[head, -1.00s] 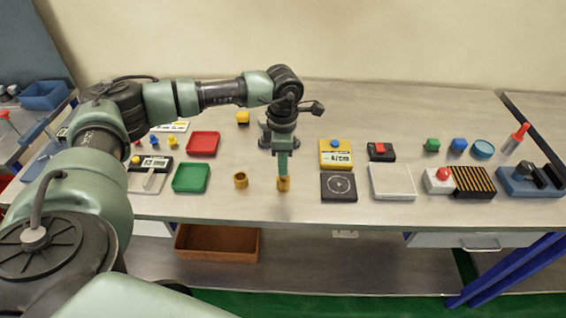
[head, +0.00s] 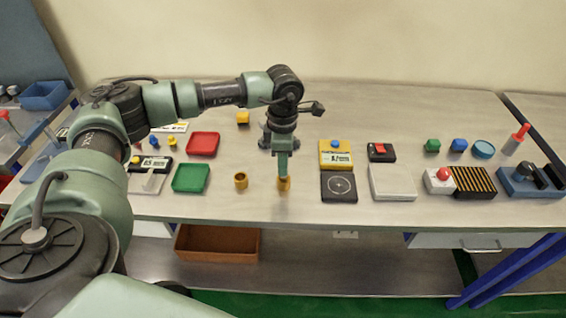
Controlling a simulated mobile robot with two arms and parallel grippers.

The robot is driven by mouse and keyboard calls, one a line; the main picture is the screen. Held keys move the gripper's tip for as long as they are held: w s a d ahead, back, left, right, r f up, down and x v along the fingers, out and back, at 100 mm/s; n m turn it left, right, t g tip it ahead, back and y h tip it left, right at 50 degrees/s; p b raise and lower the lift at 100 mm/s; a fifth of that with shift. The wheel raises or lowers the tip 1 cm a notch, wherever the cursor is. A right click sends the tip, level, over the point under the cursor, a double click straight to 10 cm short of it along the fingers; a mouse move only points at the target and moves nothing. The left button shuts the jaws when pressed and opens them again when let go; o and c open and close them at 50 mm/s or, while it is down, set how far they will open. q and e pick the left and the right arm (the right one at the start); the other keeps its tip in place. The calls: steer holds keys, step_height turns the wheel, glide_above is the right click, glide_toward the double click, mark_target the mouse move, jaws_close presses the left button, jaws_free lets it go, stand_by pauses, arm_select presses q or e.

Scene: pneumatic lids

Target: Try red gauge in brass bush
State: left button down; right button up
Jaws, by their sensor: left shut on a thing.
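My left gripper (head: 283,174) points straight down over the front middle of the table. It is shut at the top of a brass-coloured bush (head: 284,184), whose upper part its fingers cover. A second brass bush (head: 240,181) stands upright to the left, apart from the gripper, with its dark bore facing up. A red-ended grey piece (head: 516,138) leans at the far right; I cannot tell whether it is the red gauge. No other red gauge shows clearly. My right gripper is not in view.
A green tray (head: 191,178) and a red tray (head: 203,144) lie left of the bushes. A black pad with a circle (head: 338,187), a yellow device (head: 335,154) and a pale plate (head: 392,182) lie to the right.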

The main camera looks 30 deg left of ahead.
arm_select(q)
steer(key=shift+f, duration=0.25)
stand_by(1.1)
steer(key=shift+r, duration=0.35)
stand_by(0.4)
steer(key=shift+r+p, duration=1.3)
steer(key=shift+r, duration=1.1)
